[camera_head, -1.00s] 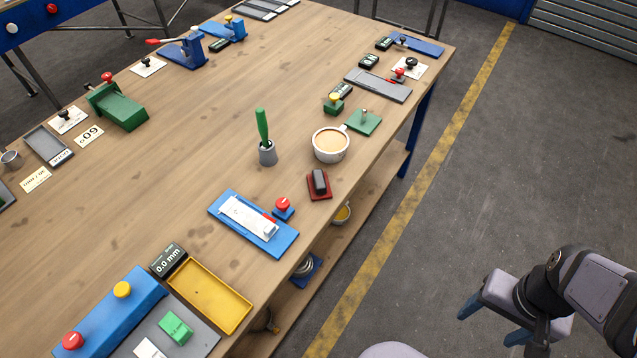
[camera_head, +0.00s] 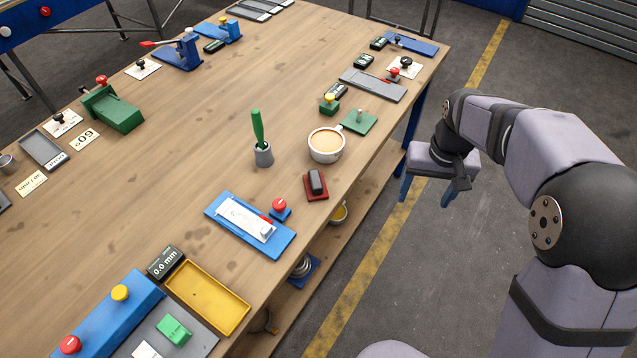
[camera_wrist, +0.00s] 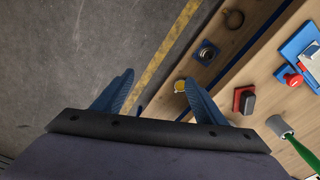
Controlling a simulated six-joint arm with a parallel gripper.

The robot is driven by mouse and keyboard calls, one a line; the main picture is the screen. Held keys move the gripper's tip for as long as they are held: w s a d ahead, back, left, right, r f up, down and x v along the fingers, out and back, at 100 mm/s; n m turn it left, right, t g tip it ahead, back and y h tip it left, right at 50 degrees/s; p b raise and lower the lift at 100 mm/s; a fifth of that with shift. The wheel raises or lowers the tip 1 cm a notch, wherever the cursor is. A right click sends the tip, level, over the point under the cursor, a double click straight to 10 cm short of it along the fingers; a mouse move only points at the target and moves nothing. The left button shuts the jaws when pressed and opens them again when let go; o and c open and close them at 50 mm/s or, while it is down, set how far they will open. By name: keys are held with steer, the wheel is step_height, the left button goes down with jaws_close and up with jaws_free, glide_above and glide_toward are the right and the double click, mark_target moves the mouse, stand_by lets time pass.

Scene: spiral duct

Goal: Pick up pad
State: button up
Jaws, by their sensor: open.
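Which thing is the pad is not certain. One candidate is a red flat base (camera_head: 308,194) with a dark block (camera_head: 317,182) on it, near the table's right edge; this pair also shows right of the fingers in the wrist view (camera_wrist: 237,99). Another is a flat green square plate (camera_head: 367,124) with a small peg, behind the coffee cup. My gripper (camera_head: 426,196) is open and empty, its blue fingers pointing down over the floor, right of the table edge. In the wrist view the fingers (camera_wrist: 160,82) are spread apart with nothing between them.
A full coffee cup (camera_head: 326,146) stands between the candidates. A grey pot (camera_head: 263,155) with a green-handled tool is left of it. A blue board (camera_head: 237,238) and a red-button block (camera_head: 280,212) lie nearer. A lower shelf holds a yellow-filled cup (camera_wrist: 180,86).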

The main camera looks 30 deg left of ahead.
steer(key=a+f+n, duration=0.1)
steer(key=a+n, duration=0.1)
steer(key=a, duration=1.3)
steer(key=n, duration=0.2)
glide_above(316, 179)
steer(key=shift+s+d+f+y, duration=0.15)
steer(key=shift+f+y, duration=0.05)
steer(key=shift+f, duration=0.35)
steer(key=shift+s+d+f+y, duration=0.1)
steer(key=shift+s+f+y, duration=0.1)
steer(key=shift+f, duration=0.3)
steer(key=shift+w+a+f+p, duration=0.1)
steer(key=shift+f+p, duration=0.55)
steer(key=shift+f, duration=0.55)
steer(key=shift+w+a+f+p, duration=0.15)
steer(key=shift+f+p, duration=0.55)
steer(key=shift+f, duration=0.5)
steer(key=shift+w+a+f+p, duration=0.1)
steer(key=shift+f+p, duration=0.55)
steer(key=shift+f, duration=0.55)
steer(key=c, duration=1.3)
step_height(316, 179, up, 10)
steer(key=b, duration=0.3)
steer(key=o, duration=0.5)
steer(key=shift+c, duration=1.2)
